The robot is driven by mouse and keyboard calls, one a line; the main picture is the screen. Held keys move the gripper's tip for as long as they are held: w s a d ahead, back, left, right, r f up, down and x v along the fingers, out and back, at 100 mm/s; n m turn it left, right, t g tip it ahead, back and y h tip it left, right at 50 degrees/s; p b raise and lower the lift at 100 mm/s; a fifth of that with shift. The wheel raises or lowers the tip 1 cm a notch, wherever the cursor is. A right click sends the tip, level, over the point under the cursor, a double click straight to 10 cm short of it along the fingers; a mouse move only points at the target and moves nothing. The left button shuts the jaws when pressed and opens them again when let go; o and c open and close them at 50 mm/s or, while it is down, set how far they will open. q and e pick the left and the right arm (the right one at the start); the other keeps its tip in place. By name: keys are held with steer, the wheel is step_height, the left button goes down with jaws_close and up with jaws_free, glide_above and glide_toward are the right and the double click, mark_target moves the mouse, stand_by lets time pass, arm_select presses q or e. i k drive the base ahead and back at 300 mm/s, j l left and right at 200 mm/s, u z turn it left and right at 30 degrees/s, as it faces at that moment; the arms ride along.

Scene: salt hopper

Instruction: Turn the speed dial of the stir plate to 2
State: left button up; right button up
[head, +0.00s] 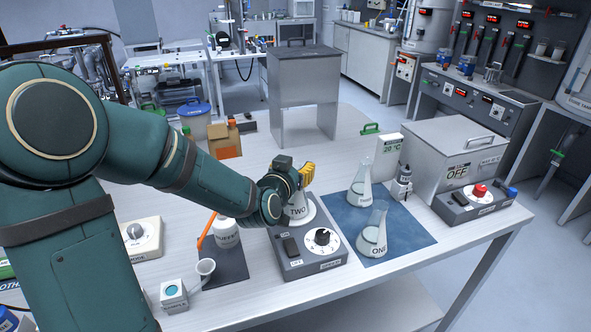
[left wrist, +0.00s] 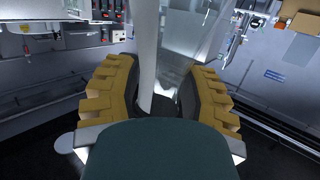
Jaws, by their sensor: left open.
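The stir plate (head: 296,270) is a grey box at the front middle of the bench, with a rocker switch (head: 291,247) and a black speed dial (head: 322,237) on a white scale. The dial's numbers are too small to read. A flask labelled TWO (head: 297,211) stands upright on the plate's round white top. My left gripper (head: 305,177) is at the neck of this flask, behind the dial and apart from it. In the left wrist view its yellow fingers (left wrist: 158,95) are spread apart, with clear glass between them. My right gripper is out of view.
Flask ONE (head: 373,240) and another flask (head: 360,186) stand on a blue mat (head: 405,222) to the right. A red-knobbed box (head: 480,205) sits farther right.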

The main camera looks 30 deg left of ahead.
mark_target(323, 235)
steer(key=k+l, duration=0.15)
steer(key=k, duration=0.3)
steer(key=k+l, duration=0.15)
steer(key=k, duration=0.25)
